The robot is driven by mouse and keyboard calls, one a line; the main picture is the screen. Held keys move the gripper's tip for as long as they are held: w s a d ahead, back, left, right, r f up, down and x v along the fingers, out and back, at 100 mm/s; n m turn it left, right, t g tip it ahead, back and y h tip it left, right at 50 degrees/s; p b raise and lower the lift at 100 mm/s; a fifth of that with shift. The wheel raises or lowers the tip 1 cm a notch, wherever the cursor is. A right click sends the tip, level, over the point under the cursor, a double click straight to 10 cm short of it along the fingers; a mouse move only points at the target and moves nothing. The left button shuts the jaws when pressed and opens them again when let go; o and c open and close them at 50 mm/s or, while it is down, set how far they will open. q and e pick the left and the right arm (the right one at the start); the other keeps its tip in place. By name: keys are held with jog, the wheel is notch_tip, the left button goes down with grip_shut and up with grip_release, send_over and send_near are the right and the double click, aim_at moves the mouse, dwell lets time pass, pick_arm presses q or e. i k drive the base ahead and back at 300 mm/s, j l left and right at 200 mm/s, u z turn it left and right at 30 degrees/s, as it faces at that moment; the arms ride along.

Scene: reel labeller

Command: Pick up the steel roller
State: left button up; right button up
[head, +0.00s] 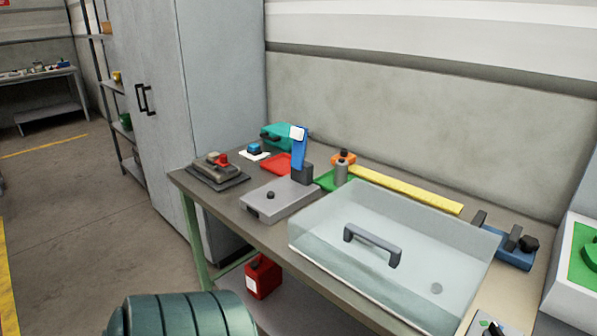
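A small upright grey metal cylinder (341,173) stands on a green pad (326,180) at the back middle of the workbench, in front of an orange piece (343,157). It may be the steel roller, but I cannot tell for sure. A blue holder (515,256) with dark grey and black parts lies at the right end of the bench, partly behind the clear cover; those parts are too small to identify. Neither of my grippers is in view.
A clear cover (330,245) with a grey handle (372,243) fills the bench's front right. A grey box (280,201), blue-handled device (299,150) and yellow strip (405,189) surround it. A green ribbed drum (185,316) stands in front; a grey cabinet (220,90) is behind left.

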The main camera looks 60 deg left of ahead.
aim_at(341, 165)
jog(key=u, duration=1.75)
jog(key=j+z, duration=0.15)
jog(key=z, duration=0.25)
jog(key=j+z, duration=0.15)
jog(key=z, duration=0.2)
jog(key=j+z, duration=0.2)
jog(key=z, duration=0.2)
jog(key=j+z, duration=0.15)
jog(key=z, duration=0.25)
jog(key=k+j+z, duration=0.3)
jog(key=j, duration=0.4)
jog(key=k+j+z, duration=0.3)
jog(key=k+j, duration=0.65)
jog(key=j, duration=0.15)
